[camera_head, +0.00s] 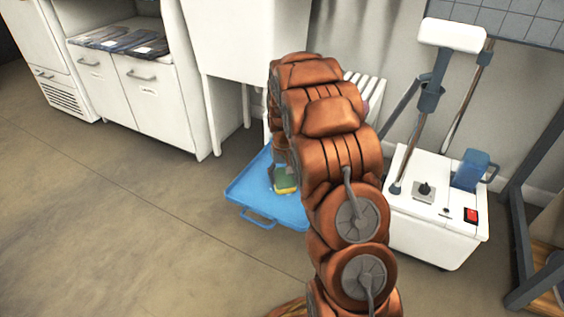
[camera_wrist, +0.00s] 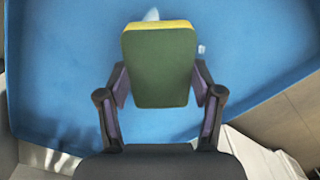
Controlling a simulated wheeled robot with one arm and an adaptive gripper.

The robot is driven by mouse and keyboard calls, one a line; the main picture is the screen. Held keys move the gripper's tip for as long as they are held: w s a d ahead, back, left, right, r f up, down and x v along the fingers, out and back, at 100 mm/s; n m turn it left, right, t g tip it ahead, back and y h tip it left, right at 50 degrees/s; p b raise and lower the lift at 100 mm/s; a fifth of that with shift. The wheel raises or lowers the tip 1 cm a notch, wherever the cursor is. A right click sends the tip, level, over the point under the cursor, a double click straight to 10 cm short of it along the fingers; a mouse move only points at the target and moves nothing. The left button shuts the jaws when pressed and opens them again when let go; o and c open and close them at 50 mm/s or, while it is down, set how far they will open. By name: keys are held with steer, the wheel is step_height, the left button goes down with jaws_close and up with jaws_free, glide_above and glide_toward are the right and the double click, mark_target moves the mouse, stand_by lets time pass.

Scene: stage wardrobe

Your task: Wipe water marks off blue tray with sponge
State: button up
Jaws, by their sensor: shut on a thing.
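The blue tray (camera_head: 246,188) lies low beside the white furniture, with its handle toward the front; my arm covers its right part. In the wrist view the tray (camera_wrist: 60,80) fills most of the picture. My gripper (camera_wrist: 158,88) is shut on the sponge (camera_wrist: 158,70), which is green with a yellow layer at its far edge. The sponge also shows over the tray in the head view (camera_head: 285,181). Pale water marks (camera_wrist: 152,14) show on the tray just beyond the sponge and at its right. I cannot tell whether the sponge touches the tray.
A white steamer-like machine (camera_head: 432,225) with a blue container (camera_head: 470,170) stands at the right of my arm. White cabinets (camera_head: 150,95) stand at the back left. A dark metal frame (camera_head: 530,200) is at the far right. The floor at the left (camera_head: 110,220) is clear.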

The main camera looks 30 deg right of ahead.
mark_target(279, 184)
steer(key=shift+s+a, duration=0.3)
steer(key=shift+a, duration=0.25)
steer(key=shift+s+a, duration=0.3)
steer(key=shift+a, duration=0.2)
steer(key=shift+s+a+r+p, duration=0.2)
steer(key=shift+r+p, duration=0.05)
steer(key=shift+p, duration=0.2)
steer(key=shift+d+r+p, duration=0.1)
steer(key=shift+r+p, duration=1.7)
steer(key=shift+r, duration=2)
steer(key=shift+w, duration=0.1)
